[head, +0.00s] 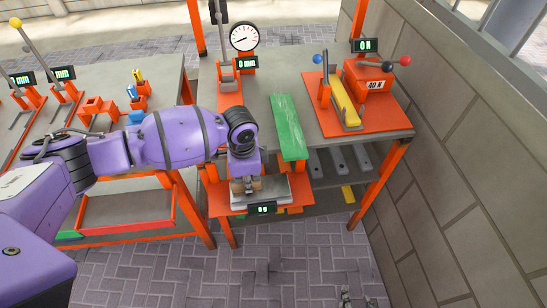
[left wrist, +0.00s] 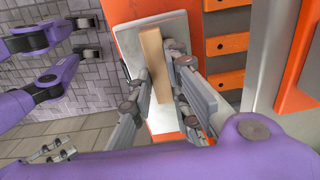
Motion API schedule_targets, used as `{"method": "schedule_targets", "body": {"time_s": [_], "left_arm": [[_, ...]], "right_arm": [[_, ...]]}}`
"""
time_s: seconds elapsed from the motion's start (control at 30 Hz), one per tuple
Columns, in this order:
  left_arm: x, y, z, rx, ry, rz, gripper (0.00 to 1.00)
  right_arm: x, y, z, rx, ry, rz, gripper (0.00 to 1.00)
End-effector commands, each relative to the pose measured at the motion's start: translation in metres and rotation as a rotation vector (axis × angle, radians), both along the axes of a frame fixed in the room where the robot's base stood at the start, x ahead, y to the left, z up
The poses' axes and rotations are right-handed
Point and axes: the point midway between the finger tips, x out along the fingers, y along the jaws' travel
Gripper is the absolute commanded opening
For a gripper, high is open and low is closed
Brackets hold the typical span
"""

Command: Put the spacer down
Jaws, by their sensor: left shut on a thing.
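My left gripper (head: 246,190) is low over the silver plate of a scale (head: 275,190) at the front of the right bench. It is shut on a tan, block-shaped spacer (left wrist: 155,65), whose sides are between the fingers in the left wrist view. In the head view the spacer (head: 257,184) is partly hidden by the gripper. The plate (left wrist: 130,58) lies under it; I cannot tell whether the spacer touches it. My right gripper (head: 356,298) is at the bottom edge of the head view, its fingers apart, far from the scale.
A green strip (head: 288,127) lies on the bench behind the scale. A dial gauge (head: 244,37) stands at the back. An orange fixture (head: 370,76) with a yellow bar is at the right. Grey bars (head: 340,160) lie on a lower shelf. A block wall (head: 460,130) bounds the right side.

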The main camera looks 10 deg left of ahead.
Motion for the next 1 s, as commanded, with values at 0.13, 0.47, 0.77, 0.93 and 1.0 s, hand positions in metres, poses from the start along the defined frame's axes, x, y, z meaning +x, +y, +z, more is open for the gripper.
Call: {"method": "schedule_targets", "body": {"time_s": [0.13,0.47,0.77,0.93,1.0], "left_arm": [[0.000,0.000,0.001,0.000,0.000,0.001,0.00],[0.000,0.000,-0.003,0.000,0.000,0.001,0.35],[0.000,0.000,-0.001,0.000,-0.001,0.001,0.35],[0.001,0.000,0.018,0.000,-0.003,0.000,0.35],[0.001,0.000,0.033,-0.001,-0.005,0.000,0.35]], "right_arm": [[-0.001,-0.001,0.001,-0.001,0.000,-0.001,0.40],[-0.006,-0.004,-0.001,-0.008,0.008,0.004,0.40],[-0.004,-0.004,0.000,-0.008,0.004,0.005,0.40],[0.002,-0.003,0.004,-0.005,-0.008,0.004,0.40],[0.006,-0.002,0.007,-0.003,-0.014,0.004,0.40]]}}
